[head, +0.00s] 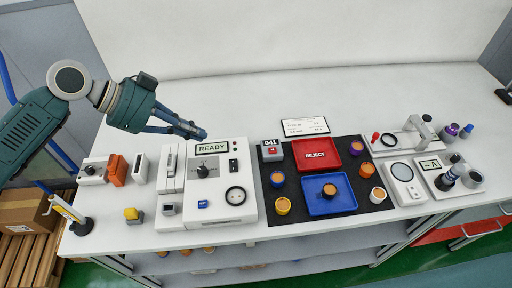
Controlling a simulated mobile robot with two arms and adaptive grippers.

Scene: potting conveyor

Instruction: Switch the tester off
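The tester is a white box (222,214) on the table, left of the black mat. Its display (212,148) reads READY. Below the display is a black rotary knob (205,171), and to its right a small black switch (233,165). My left gripper (204,134) reaches in from the left above the tester's back edge, just above the display. Its fingertips meet and hold nothing visible. The knob's exact pointer setting is too small to read. My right gripper is out of view.
Left of the tester are a grey box with a black knob (93,171), an orange block (116,170) and a yellow-topped button (133,215). On the right, a black mat (262,212) bears a red REJECT tray (299,167), a blue tray (312,208) and several small pots.

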